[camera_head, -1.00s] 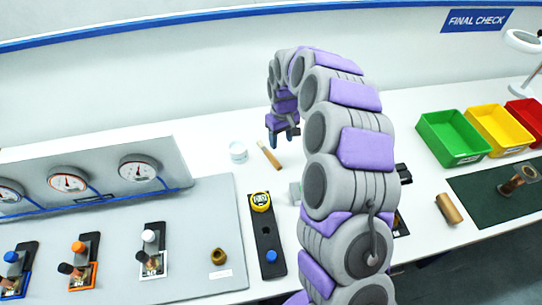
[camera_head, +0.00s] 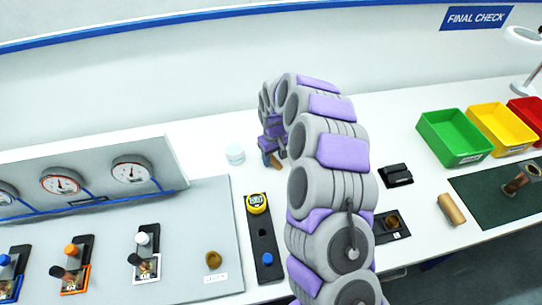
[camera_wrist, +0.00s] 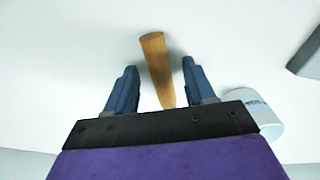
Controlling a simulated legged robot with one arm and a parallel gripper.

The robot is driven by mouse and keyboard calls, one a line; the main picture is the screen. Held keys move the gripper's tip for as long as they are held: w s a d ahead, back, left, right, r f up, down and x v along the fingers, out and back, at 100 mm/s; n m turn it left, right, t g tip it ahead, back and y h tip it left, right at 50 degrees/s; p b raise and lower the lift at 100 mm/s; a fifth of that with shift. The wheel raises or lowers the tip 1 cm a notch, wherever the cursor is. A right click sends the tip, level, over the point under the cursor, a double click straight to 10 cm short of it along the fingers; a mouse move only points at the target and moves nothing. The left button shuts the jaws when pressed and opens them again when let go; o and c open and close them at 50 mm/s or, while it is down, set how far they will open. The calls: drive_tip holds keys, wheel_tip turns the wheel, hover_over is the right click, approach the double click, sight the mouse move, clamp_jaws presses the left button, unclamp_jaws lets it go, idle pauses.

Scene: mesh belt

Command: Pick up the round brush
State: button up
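The round brush (camera_wrist: 155,60) shows in the wrist view as a tan wooden handle lying on the white table. Its near end lies between the two blue fingers of my gripper (camera_wrist: 159,66), with a gap on each side. The gripper is open and holds nothing. In the head view my gripper (camera_head: 270,157) is low over the table, and only a small tan piece of the brush (camera_head: 276,162) shows beside the fingers. The bristles cannot be made out.
A white jar (camera_head: 235,154) stands just left of my gripper; it also shows in the wrist view (camera_wrist: 270,118). Black blocks (camera_head: 396,175) and coloured bins (camera_head: 455,136) are to the right.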

sight(273, 158)
drive_tip(key=shift+a+f, duration=0.1)
drive_tip(key=shift+a, duration=1.1)
drive_tip(key=shift+c, duration=1.4)
drive_tip(key=shift+a, duration=0.35)
drive_tip(key=c, duration=0.3)
drive_tip(key=d, duration=0.3)
clamp_jaws()
drive_tip(key=shift+a, duration=0.4)
drive_tip(key=shift+a+r, duration=0.85)
drive_tip(key=shift+a, duration=0.1)
wheel_tip(273, 158, up, 8)
drive_tip(key=d+p, duration=0.1)
drive_tip(key=p, duration=0.1)
drive_tip(key=shift+d+r, duration=0.2)
drive_tip(key=shift+d, duration=0.2)
